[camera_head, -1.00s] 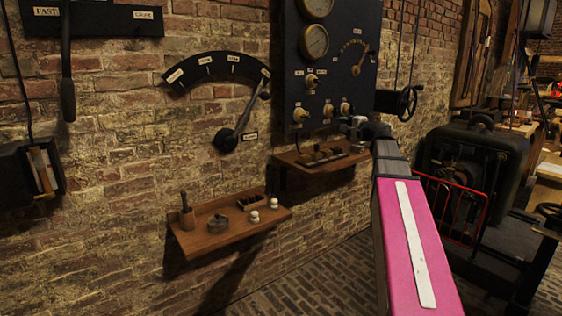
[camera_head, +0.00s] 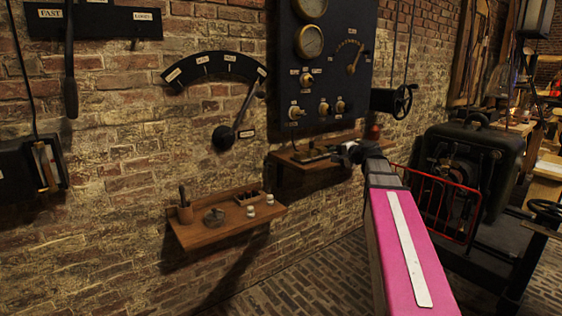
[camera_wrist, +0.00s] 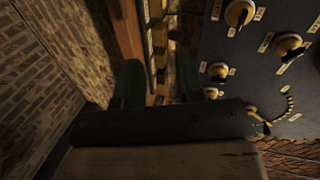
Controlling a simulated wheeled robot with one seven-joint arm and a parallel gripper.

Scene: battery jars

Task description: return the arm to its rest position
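My gripper (camera_head: 346,152) is at the end of my pink arm, in front of the right wall shelf (camera_head: 283,158) and below the dark gauge panel (camera_head: 325,65). It hides part of that shelf. In the wrist view my gripper (camera_wrist: 160,82) shows two dark green fingers standing apart, with nothing seen held between them. The wooden shelf edge (camera_wrist: 128,35) and the panel's knobs lie beyond the fingers. The wrist view is dark.
A lower left shelf (camera_head: 205,238) holds a tool cup (camera_head: 184,212), a grey lump-like item (camera_head: 214,216) and two small white pieces. A handwheel (camera_head: 402,101), a red rail (camera_head: 440,200) and a black machine (camera_head: 470,165) are to the right. The brick floor is open.

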